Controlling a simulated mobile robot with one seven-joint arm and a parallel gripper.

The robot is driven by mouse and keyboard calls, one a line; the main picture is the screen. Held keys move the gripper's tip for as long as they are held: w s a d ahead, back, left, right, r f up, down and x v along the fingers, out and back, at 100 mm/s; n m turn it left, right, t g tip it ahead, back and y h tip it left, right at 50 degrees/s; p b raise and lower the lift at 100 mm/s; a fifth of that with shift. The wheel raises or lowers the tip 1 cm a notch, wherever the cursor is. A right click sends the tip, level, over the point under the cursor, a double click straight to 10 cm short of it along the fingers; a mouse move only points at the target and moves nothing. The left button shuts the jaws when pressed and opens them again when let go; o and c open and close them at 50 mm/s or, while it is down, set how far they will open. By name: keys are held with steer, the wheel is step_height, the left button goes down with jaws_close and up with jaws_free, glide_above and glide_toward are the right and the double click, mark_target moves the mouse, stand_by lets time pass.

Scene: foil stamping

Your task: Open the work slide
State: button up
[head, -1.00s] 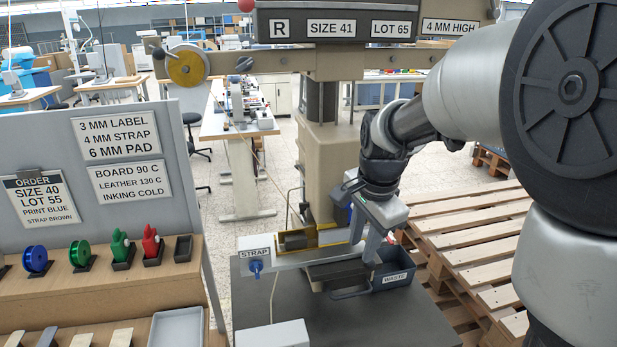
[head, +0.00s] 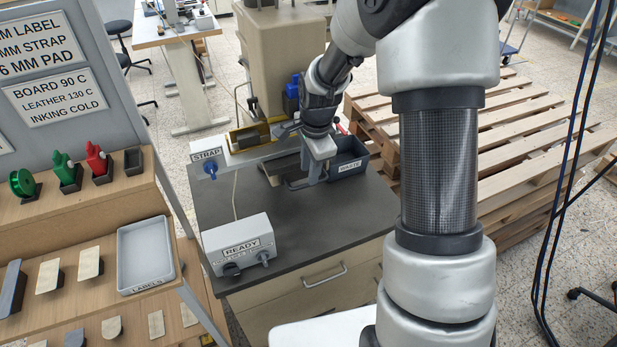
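The work slide (head: 283,166) is a dark flat tray at the front of the beige stamping press (head: 272,68). It shows low between the STRAP block and the waste bin, with a grey handle bar (head: 297,185) along its front. My gripper (head: 316,180) points down at the right part of this handle. Its fingers overlap the bar in the head view. I cannot tell whether they touch it or are closed on it. My wrist hides the right part of the slide.
The waste bin (head: 347,170) stands just right of my gripper. The STRAP block (head: 207,156) is left of the slide. A READY box (head: 237,245) sits at the dark bench's front left. Bare bench top (head: 320,220) lies before the slide. Wooden pallets (head: 530,130) are at the right.

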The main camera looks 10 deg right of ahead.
steer(key=shift+w+f, duration=0.2)
steer(key=shift+f, duration=0.8)
steer(key=shift+w+f, duration=0.15)
steer(key=shift+f, duration=0.85)
jaws_close()
